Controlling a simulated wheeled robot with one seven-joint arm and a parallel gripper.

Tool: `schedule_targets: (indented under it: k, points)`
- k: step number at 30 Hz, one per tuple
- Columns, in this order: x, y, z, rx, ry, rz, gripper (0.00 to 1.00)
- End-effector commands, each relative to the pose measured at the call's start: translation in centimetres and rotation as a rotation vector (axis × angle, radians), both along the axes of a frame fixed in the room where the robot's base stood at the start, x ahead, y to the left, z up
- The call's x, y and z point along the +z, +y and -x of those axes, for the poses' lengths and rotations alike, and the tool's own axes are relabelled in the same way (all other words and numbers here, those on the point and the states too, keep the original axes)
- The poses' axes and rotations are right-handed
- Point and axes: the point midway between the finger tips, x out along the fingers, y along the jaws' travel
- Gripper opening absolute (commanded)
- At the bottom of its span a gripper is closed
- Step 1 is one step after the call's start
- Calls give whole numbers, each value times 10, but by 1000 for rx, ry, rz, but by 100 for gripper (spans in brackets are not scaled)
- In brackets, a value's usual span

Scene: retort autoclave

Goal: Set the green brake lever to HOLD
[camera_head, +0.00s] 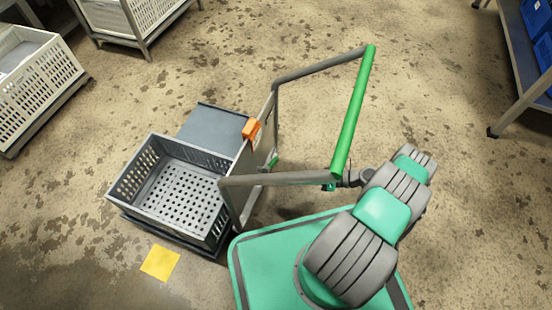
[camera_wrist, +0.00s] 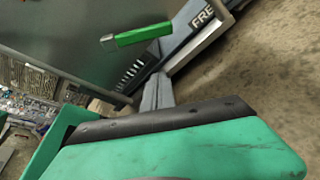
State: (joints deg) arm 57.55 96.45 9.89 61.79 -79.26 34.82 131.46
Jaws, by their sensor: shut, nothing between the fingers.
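The green brake lever (camera_wrist: 143,35) shows in the upper middle of the wrist view as a short green grip with a grey tip, lying nearly level. Beside it, a grey plate carries the partly cut-off letters "FRE". In the head view the lever (camera_head: 273,161) is a small green piece low on the cart's handle frame. My gripper (camera_wrist: 157,80) is shut and empty, below the lever in the wrist picture and apart from it. In the head view my gripper (camera_head: 331,187) is mostly hidden under the handle's end. The HOLD mark is not visible.
The cart carries a grey perforated crate (camera_head: 140,154). Its raised frame has a long green push bar (camera_head: 353,110) above my gripper, and an orange piece (camera_head: 251,128). A yellow floor patch (camera_head: 160,262) lies at lower left. White crates (camera_head: 40,85) stand left.

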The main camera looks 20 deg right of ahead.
Motion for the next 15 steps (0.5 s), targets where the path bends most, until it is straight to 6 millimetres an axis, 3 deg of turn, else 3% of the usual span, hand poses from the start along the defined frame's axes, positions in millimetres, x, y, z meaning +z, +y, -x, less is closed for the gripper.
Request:
schedule_targets:
  k: [8, 15]
  points:
    - [-1, 3, -1, 1, 0, -1, 0]
    - [-12, 36, -16, 4, 1, -1, 0]
